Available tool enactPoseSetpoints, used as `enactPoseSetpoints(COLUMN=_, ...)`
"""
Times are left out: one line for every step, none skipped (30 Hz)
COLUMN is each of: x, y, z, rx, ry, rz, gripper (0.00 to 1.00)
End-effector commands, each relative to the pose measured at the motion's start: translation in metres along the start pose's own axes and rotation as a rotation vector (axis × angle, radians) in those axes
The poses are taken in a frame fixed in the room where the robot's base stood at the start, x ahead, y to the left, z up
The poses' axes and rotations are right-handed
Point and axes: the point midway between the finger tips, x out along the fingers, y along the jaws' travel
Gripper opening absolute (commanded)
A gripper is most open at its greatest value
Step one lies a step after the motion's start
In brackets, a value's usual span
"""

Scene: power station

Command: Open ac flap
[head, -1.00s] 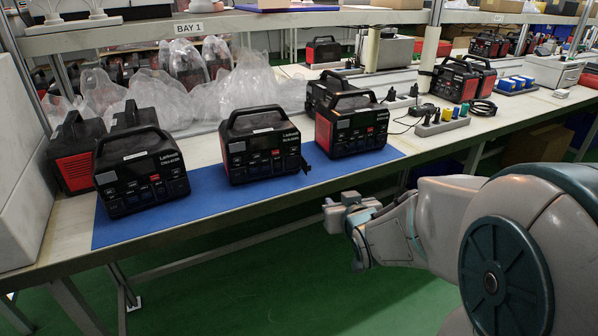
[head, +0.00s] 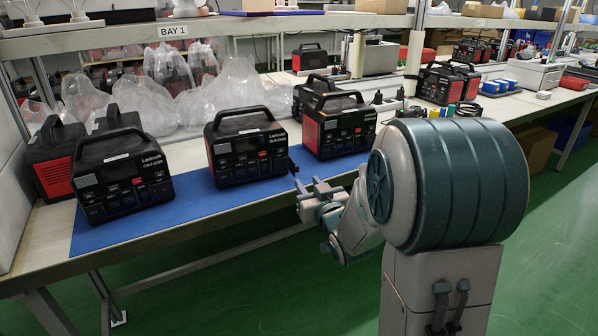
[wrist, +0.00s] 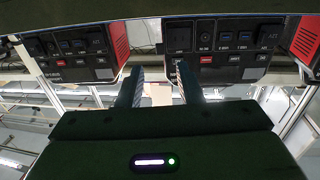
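The middle black power station (head: 246,148) stands on the blue mat, its socket panel facing me. A small dark piece (head: 293,168) sticks out at its lower right edge; I cannot tell for sure if it is the flap. My gripper (head: 308,187) is in front of that corner, at about mat-edge height. In the upside-down wrist view my gripper (wrist: 159,87) is open and empty, its two fingers apart. The right finger points at a plain dark square panel (wrist: 179,37) on the station, without visible contact. The AC flap's state is unclear.
More power stations stand to the left (head: 124,172) and right (head: 338,127) on the blue mat (head: 175,217). Clear plastic bags (head: 180,100) lie behind. A shelf (head: 100,43) runs above the bench. The floor in front is free.

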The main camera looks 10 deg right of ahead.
Motion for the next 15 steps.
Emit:
enactPoseSetpoints(x=0.012, y=-0.001, z=0.001, rx=0.0, ry=0.001, rz=-0.002, gripper=0.33)
enactPoseSetpoints(x=0.018, y=-0.001, z=0.002, rx=0.0, ry=0.0, rz=-0.002, gripper=0.33)
enactPoseSetpoints(x=0.025, y=-0.001, z=0.001, rx=0.0, ry=0.001, rz=-0.001, gripper=0.33)
enactPoseSetpoints(x=0.031, y=-0.001, z=0.001, rx=0.0, ry=0.001, rz=-0.001, gripper=0.33)
enactPoseSetpoints(x=0.036, y=0.0, z=0.001, rx=0.0, ry=0.001, rz=-0.001, gripper=0.33)
enactPoseSetpoints(x=0.043, y=-0.001, z=0.001, rx=0.0, ry=0.0, rz=-0.001, gripper=0.33)
enactPoseSetpoints(x=0.047, y=-0.001, z=0.001, rx=0.0, ry=0.001, rz=-0.001, gripper=0.33)
enactPoseSetpoints(x=0.051, y=-0.001, z=0.001, rx=-0.001, ry=0.001, rz=-0.001, gripper=0.33)
enactPoseSetpoints(x=0.056, y=-0.001, z=0.001, rx=-0.001, ry=0.001, rz=-0.001, gripper=0.33)
enactPoseSetpoints(x=0.059, y=-0.001, z=0.001, rx=-0.001, ry=0.0, rz=-0.001, gripper=0.33)
enactPoseSetpoints(x=0.062, y=-0.001, z=0.001, rx=-0.001, ry=0.0, rz=-0.001, gripper=0.33)
enactPoseSetpoints(x=0.065, y=-0.001, z=0.001, rx=-0.001, ry=0.0, rz=-0.001, gripper=0.33)
enactPoseSetpoints(x=0.067, y=-0.001, z=0.001, rx=-0.001, ry=0.0, rz=-0.001, gripper=0.33)
enactPoseSetpoints(x=0.069, y=-0.001, z=0.001, rx=0.0, ry=0.0, rz=0.0, gripper=0.33)
enactPoseSetpoints(x=0.07, y=-0.001, z=0.0, rx=0.0, ry=0.0, rz=0.0, gripper=0.33)
